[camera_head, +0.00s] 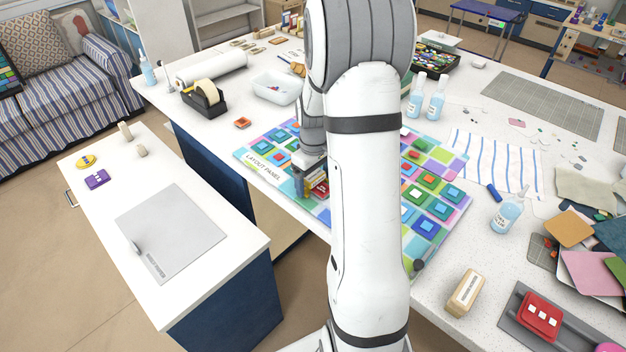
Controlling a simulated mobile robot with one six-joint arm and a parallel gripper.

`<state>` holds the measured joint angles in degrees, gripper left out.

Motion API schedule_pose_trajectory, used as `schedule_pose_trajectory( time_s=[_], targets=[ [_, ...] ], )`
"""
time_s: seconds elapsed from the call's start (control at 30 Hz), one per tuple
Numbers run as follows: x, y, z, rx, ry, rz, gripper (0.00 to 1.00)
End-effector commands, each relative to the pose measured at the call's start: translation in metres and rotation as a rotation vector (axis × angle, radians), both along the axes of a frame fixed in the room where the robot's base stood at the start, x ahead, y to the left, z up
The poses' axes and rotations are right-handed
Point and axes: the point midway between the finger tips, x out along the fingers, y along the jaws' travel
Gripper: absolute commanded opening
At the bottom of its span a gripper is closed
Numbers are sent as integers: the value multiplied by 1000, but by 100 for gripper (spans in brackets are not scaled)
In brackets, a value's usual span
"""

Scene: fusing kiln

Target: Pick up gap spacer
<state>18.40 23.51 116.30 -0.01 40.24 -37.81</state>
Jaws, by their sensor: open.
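I cannot tell which thing is the gap spacer; no label that I can read names it. My gripper (308,190) is open, low over the left front part of the colorful layout panel (262,168). A small red and yellow piece (319,187) shows right beside the fingers; whether it lies between them is hidden. My white arm covers the middle of the panel. A tan labeled block (465,292) lies on the table to the right of my arm, its label too small to read.
A tape dispenser (204,98), white bin (277,87) and several spray bottles (436,104) stand on the big table. A red block (540,316) sits on a grey tray at the right front. The side counter (215,278) at left holds a purple block (97,179) and a grey plate (172,232).

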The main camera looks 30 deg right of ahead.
Motion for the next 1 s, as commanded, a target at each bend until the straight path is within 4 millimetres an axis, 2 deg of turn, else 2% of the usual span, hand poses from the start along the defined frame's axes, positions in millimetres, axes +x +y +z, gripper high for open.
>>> schedule_pose_trajectory(
  time_s=[0.13,0.5,0.73,0.87,1.0],
  targets=[
    [0,0,0,0,0,1,82],
    [0,1,1,-1,-1,1,54],
    [1,1,3,-1,-3,2,53],
    [2,0,18,-2,-6,2,53],
    [2,1,46,-2,-8,2,53]
  ],
)
